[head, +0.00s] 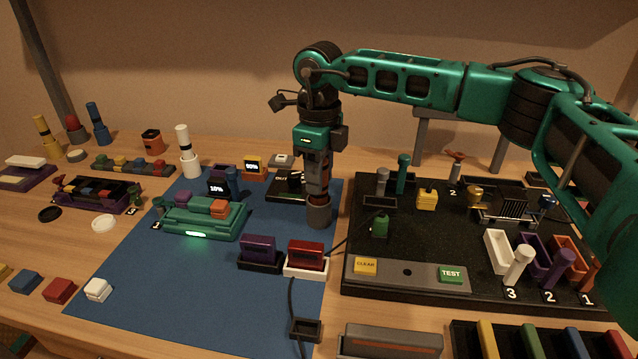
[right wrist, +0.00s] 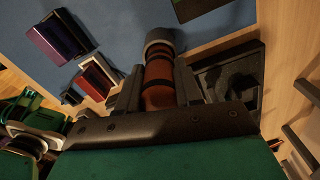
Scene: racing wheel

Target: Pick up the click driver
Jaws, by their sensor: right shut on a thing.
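The click driver (right wrist: 158,82) is an orange-brown cylinder with dark bands, upright under my right wrist in the head view. My right gripper (head: 317,178) points straight down and is shut on it. In the right wrist view the two grey fingers (right wrist: 158,88) press on either side of its body. A grey cylindrical cup (head: 319,213) surrounds its lower end, near the right edge of the blue mat (head: 180,280). I cannot tell whether the driver is raised within the cup. The fingers hide part of the driver. My left gripper is not in view.
A black board (head: 400,235) with pegs, bins and a TEST button (head: 451,273) lies close on the right. Purple (head: 258,249) and red (head: 305,256) blocks in holders stand in front of the cup. A green fixture (head: 205,220) is on the left. The mat's front left is mostly clear.

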